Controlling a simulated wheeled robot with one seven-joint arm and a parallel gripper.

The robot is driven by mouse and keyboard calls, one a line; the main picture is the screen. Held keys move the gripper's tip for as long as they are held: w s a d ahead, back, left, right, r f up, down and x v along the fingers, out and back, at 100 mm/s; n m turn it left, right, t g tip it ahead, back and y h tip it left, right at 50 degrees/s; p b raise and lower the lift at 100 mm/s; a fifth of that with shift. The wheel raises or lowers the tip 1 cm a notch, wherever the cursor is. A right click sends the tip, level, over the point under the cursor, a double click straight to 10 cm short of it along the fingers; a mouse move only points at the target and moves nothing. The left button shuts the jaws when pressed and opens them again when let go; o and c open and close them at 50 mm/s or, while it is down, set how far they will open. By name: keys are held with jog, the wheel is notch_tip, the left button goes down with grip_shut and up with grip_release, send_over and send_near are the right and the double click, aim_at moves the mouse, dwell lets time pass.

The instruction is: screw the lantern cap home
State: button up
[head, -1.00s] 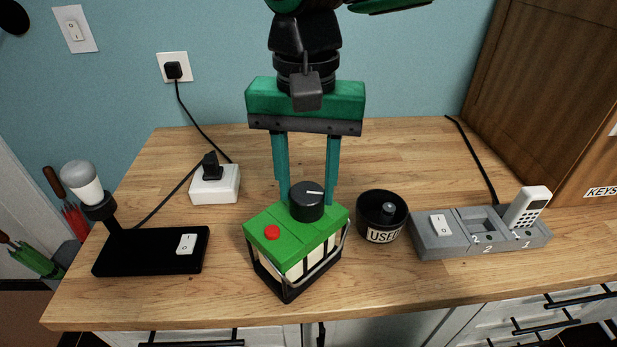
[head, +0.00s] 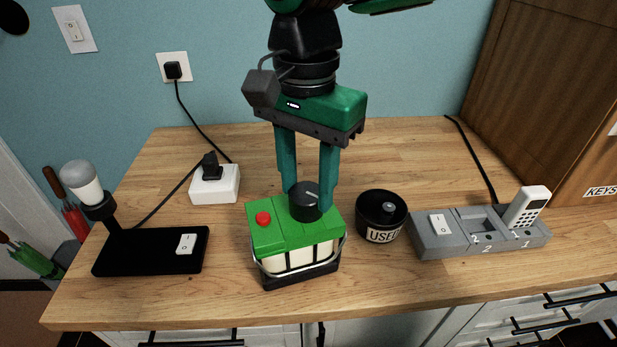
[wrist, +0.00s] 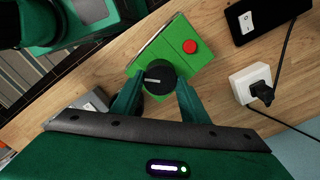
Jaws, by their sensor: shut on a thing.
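The lantern (head: 296,243) has a green top with a red button, pale sides in a dark frame, and a wire bail. It stands upright near the counter's front edge. The black lantern cap (head: 306,201), a round knob with a white line, sits on top of it; it also shows in the wrist view (wrist: 159,77). My gripper (head: 307,205) points down with its two teal fingers on either side of the cap, shut on it. In the wrist view my gripper (wrist: 157,92) has its fingertips against the cap's sides. The thread under the cap is hidden.
A black cup marked USED (head: 381,218) stands close to the right of the lantern. A grey charging base (head: 462,245) with a white handset (head: 527,206) is farther right. A black lamp (head: 150,251) and a white power block (head: 214,186) are left. Counter between them is clear.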

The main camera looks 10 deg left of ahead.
jog(key=shift+f+m, duration=0.1)
jog(key=shift+m, duration=0.2)
jog(key=shift+m, duration=0.4)
jog(key=shift+c, duration=1.1)
jog(key=shift+m, duration=1.1)
jog(key=shift+m, duration=0.3)
grip_shut()
jog(key=shift+m, duration=1.2)
